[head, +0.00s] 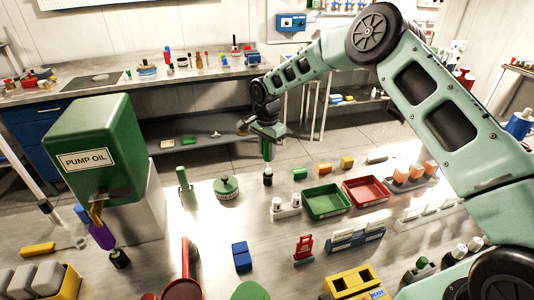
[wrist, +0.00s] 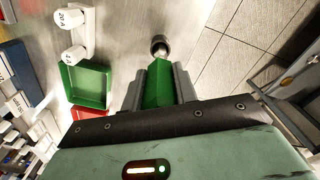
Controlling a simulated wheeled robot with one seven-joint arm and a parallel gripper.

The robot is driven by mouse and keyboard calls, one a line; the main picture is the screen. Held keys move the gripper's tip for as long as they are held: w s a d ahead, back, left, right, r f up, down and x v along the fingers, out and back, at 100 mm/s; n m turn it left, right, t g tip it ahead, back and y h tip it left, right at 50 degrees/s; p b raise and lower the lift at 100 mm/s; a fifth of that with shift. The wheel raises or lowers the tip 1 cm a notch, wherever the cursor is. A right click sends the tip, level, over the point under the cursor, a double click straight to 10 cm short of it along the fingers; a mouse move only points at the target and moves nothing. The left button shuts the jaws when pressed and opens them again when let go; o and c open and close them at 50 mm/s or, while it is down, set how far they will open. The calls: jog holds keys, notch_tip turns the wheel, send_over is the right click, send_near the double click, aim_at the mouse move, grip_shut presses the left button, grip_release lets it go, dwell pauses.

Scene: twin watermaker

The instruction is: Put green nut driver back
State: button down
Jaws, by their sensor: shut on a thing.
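My gripper (head: 266,131) is shut on the green nut driver (head: 267,151), which hangs upright below it near the far edge of the steel table. In the wrist view, the green handle (wrist: 158,90) sits between the two grey jaws of my gripper (wrist: 160,82). Its short metal shaft points at a small round black holder (wrist: 159,44). In the head view, this black holder (head: 268,181) is directly under the driver. I cannot tell how far the tip is inside it.
A green tray (head: 325,216) and a red tray (head: 384,199) lie to the right.

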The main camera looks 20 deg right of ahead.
jog(key=shift+f, duration=1.1)
jog(key=c, duration=1.1)
grip_release()
jog(key=shift+r, duration=0.1)
